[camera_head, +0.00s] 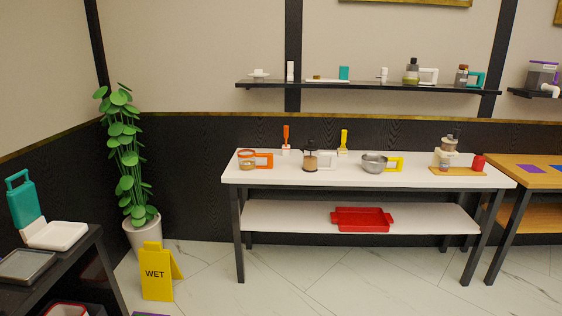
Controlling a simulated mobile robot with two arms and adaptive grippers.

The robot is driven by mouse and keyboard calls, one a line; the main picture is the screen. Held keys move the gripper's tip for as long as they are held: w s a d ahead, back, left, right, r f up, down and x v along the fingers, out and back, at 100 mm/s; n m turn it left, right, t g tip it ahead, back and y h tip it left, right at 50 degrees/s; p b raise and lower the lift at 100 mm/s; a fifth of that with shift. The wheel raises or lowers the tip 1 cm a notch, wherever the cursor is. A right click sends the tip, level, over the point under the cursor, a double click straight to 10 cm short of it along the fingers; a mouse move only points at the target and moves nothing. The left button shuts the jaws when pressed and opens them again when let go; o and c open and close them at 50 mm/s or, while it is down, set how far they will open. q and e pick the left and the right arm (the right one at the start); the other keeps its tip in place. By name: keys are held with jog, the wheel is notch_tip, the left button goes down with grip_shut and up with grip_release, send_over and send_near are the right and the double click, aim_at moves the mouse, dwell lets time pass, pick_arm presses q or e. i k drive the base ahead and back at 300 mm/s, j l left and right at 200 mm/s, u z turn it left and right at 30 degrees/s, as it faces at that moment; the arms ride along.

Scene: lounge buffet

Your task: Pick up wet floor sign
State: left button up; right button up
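The yellow wet floor sign (157,281) stands upright and unfolded on the white tiled floor at the lower left. The word "WET" shows in black on its front panel, and a second panel shows behind it to the right. It stands in front of the potted plant and to the right of the dark table. Neither of my grippers is in view.
A plant in a white pot (143,237) stands behind the sign. A dark table (84,262) with a teal-and-white device (54,234) is at the left. A white table (310,177) holds several kitchen items. Floor (300,297) in front is clear.

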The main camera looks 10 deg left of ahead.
aim_at(158, 266)
jog(key=i+u, duration=0.25)
jog(key=i, duration=0.2)
jog(key=i+u, duration=0.25)
jog(key=i, duration=0.25)
jog(key=i+u, duration=0.2)
jog(key=i, duration=0.25)
jog(key=i+l+u, duration=0.25)
jog(key=i, duration=0.2)
jog(key=i+l+u, duration=0.25)
jog(key=i, duration=0.2)
